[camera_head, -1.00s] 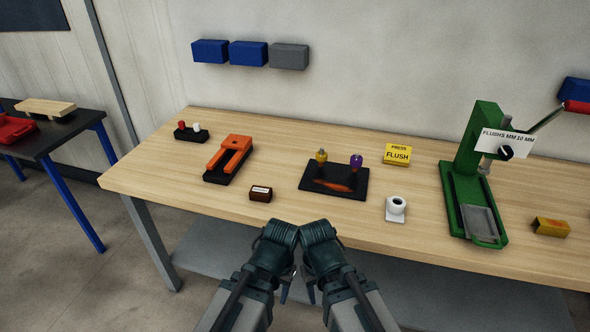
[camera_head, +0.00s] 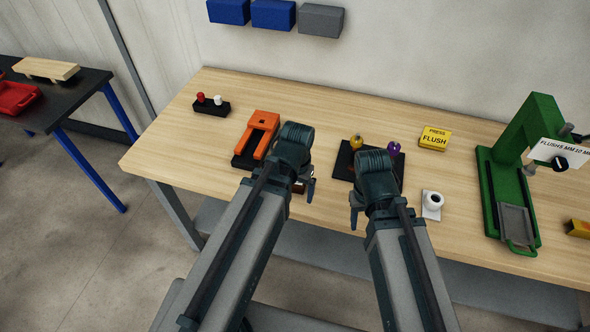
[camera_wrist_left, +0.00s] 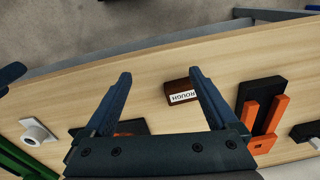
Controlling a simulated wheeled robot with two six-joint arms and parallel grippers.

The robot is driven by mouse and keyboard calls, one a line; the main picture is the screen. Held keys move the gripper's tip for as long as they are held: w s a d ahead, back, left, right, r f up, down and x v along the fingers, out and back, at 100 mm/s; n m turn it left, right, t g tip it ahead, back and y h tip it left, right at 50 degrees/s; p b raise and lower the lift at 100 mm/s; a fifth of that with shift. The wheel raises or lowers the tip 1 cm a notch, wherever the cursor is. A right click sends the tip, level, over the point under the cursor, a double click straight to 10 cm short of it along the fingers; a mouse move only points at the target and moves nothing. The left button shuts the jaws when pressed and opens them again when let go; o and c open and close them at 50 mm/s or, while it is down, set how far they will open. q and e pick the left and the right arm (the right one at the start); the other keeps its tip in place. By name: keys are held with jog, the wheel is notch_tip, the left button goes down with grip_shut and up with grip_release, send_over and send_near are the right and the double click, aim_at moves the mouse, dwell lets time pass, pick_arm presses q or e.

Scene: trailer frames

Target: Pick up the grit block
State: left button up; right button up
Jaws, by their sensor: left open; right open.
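The grit block is a small dark brown block (camera_wrist_left: 178,88) with a white label reading "ROUGH"; it lies on the wooden bench top. In the left wrist view it sits between my left gripper's two fingers (camera_wrist_left: 163,85), nearer the right-hand finger. The fingers are spread and empty. In the head view my left gripper (camera_head: 308,188) hangs over the block and hides most of it; only a brown bit (camera_head: 299,187) shows. Its exact height above the block cannot be told. My right gripper (camera_head: 355,214) is open and empty at the bench's front, right of the left one.
An orange clamp-like tool on a black base (camera_head: 262,128) stands left of the block. A black tray (camera_head: 344,160) with two knobs lies to its right, partly behind my right arm.

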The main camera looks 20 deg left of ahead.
pick_arm(q)
notch_tip(320, 180, up, 4)
jog(key=w+a+r+m+p, duration=0.1)
jog(key=w+a+p, duration=0.2)
jog(key=m, duration=0.9)
send_over(294, 185)
jog(key=s, duration=0.1)
jog(key=m, duration=0.2)
jog(key=w+m, duration=0.1)
jog(key=m, duration=0.1)
jog(key=w+m, duration=0.1)
jog(key=m, duration=0.1)
jog(key=shift+a+f, duration=0.25)
jog(key=shift+a, duration=0.15)
pick_arm(e)
notch_tip(294, 185, up, 4)
jog(key=shift+r, duration=0.25)
pick_arm(q)
jog(key=shift+f, duration=0.1)
pick_arm(e)
jog(key=shift+f, duration=0.1)
pick_arm(q)
notch_tip(294, 185, down, 9)
jog(key=b, duration=0.9)
jog(key=shift+r, duration=0.2)
pick_arm(e)
notch_tip(294, 185, down, 8)
jog(key=shift+f, duration=0.25)
